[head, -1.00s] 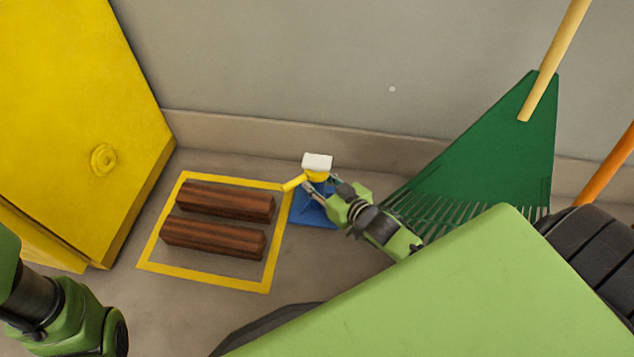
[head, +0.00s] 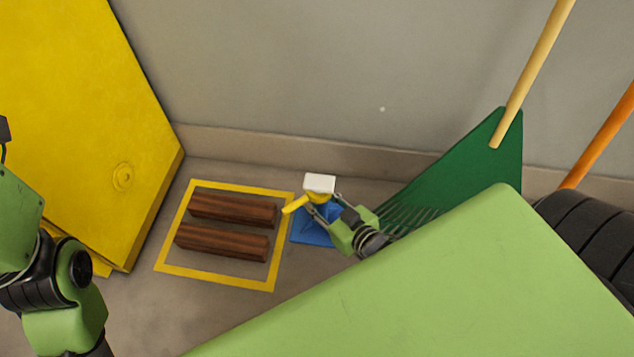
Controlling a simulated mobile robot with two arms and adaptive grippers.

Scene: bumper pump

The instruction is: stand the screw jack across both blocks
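The screw jack, with a white top block (head: 320,183) and a yellow body and handle (head: 295,204), stands at the blue square (head: 313,235) on the floor. Its lower part is hidden behind my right gripper (head: 324,205), whose fingers lie on either side of the yellow part. I cannot tell whether they press on it. Two dark brown wooden blocks, the far one (head: 232,209) and the near one (head: 222,242), lie roughly parallel with a gap between them, left of the jack. My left arm is at the left edge; its gripper is not in view.
A yellow taped frame (head: 215,281) surrounds the blocks on the floor. A large yellow cabinet-like body (head: 90,100) stands at left.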

